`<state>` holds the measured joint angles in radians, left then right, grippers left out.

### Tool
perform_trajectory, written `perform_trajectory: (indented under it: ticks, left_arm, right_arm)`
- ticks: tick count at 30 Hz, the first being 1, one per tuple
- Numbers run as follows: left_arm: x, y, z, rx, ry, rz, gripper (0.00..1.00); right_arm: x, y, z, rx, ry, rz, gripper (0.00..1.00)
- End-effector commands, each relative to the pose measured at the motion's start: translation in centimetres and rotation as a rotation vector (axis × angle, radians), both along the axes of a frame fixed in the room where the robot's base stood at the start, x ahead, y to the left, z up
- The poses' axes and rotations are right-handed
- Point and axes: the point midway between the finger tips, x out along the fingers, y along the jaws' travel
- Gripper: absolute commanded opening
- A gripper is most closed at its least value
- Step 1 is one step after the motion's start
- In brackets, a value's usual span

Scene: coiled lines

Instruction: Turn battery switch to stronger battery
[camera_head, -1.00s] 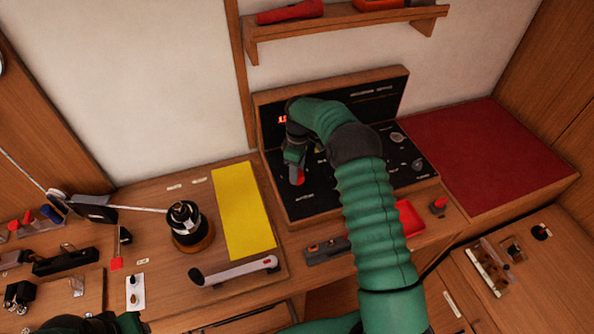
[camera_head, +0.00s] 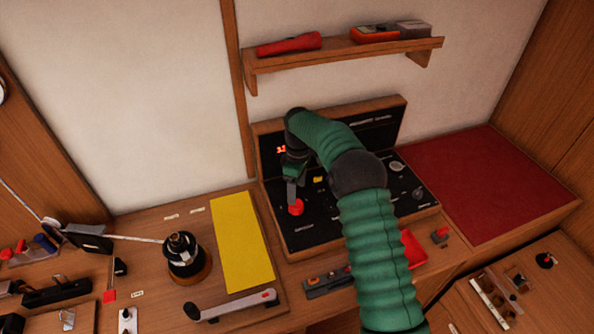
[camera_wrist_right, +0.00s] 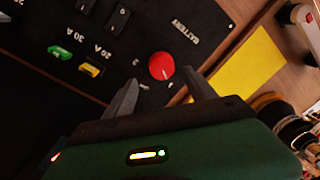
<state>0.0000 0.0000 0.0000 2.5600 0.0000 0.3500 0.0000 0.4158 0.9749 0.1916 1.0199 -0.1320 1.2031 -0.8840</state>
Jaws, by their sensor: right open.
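The red battery switch knob (camera_head: 296,207) is on the black panel (camera_head: 310,234), at its lower left. In the right wrist view the knob (camera_wrist_right: 161,66) is round, with the label BATTERY beside it. My right gripper (camera_head: 291,193) is open right by the knob. In the wrist view its two fingertips (camera_wrist_right: 160,80) lie either side of the knob's near edge, with nothing between them; I cannot tell if they touch it. A red lit display (camera_head: 281,149) at the panel's upper left is too small and partly hidden to read. My left gripper is not in view.
My right arm hides the panel's middle. A yellow sheet (camera_head: 242,245), a winch (camera_head: 184,256) and a crank handle (camera_head: 235,306) are on the bench left of the panel. A shelf (camera_head: 345,54) hangs above. A bare red pad (camera_head: 480,195) is at right.

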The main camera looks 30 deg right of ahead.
Motion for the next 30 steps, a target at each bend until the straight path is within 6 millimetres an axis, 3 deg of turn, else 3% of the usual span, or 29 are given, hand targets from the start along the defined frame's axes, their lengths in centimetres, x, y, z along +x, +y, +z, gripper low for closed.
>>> perform_trajectory:
  ticks: [6,12,17,30]
  left_arm:
    - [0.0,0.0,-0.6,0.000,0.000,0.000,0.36]
    - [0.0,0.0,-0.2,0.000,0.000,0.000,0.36]
    - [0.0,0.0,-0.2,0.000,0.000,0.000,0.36]
    - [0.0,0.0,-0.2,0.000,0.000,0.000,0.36]
  right_arm:
    - [0.4,-0.4,6.5,-0.001,-0.006,0.000,0.65]
    - [0.6,-0.6,10.4,0.000,-0.002,0.000,0.65]
    - [0.6,-0.6,11.3,0.001,0.000,0.000,0.65]
    - [0.6,-0.3,11.2,-0.001,0.000,-0.002,0.65]
